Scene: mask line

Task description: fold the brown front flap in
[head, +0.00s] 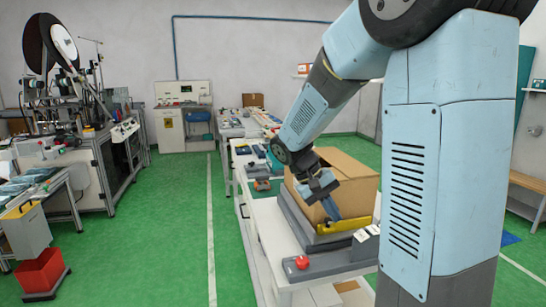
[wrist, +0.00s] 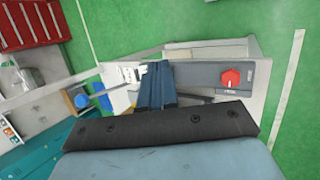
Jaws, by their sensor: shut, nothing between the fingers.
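A brown cardboard box (head: 358,180) stands on a grey platform (head: 292,212) at the end of a white bench in the head view. Its top looks open. My gripper (head: 332,212) is pointed down at the near side of the box, just above a yellow part (head: 345,225). I cannot tell whether it touches the box. The front flap cannot be made out clearly; my gripper and arm cover part of that side. In the wrist view my gripper's blue fingers (wrist: 155,80) are together with nothing between them. The box is not recognisable there.
A grey control panel with a red knob (head: 302,262) lies in front of the platform; the knob also shows in the wrist view (wrist: 231,78). Small switch boxes (head: 367,233) sit at its right. The bench (head: 270,225) runs back with several parts.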

